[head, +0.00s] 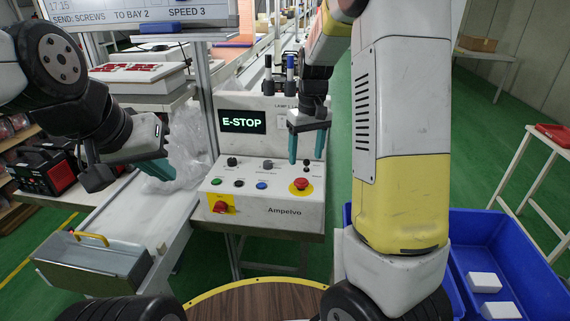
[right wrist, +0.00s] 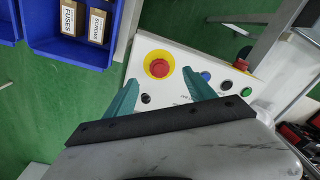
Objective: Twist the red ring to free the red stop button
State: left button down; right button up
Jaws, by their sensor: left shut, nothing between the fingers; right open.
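The red stop button (head: 301,184) sits on a round yellow plate at the right of the white console's (head: 283,208) sloped top. It also shows in the right wrist view (right wrist: 159,66), just beyond my fingertips. I cannot tell a separate red ring from the button. My right gripper (head: 307,158) is open and empty, its teal fingers pointing down above the button, apart from it. It also shows in the right wrist view (right wrist: 148,79). My left gripper (head: 166,172) is shut and empty, left of the console above the white conveyor.
The console screen (head: 242,121) reads E-STOP. A red switch (head: 221,207) on yellow and several small buttons share the console. A grey metal box (head: 92,267) lies at the lower left. A blue bin (head: 509,248) with white boxes stands at the right.

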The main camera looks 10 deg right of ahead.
aim_at(301, 180)
jog(key=shift+w+a+f, duration=0.25)
jog(key=shift+w+f, duration=0.7)
jog(key=shift+f, duration=0.35)
notch_tip(301, 180, down, 7)
jog(key=shift+f, duration=0.1)
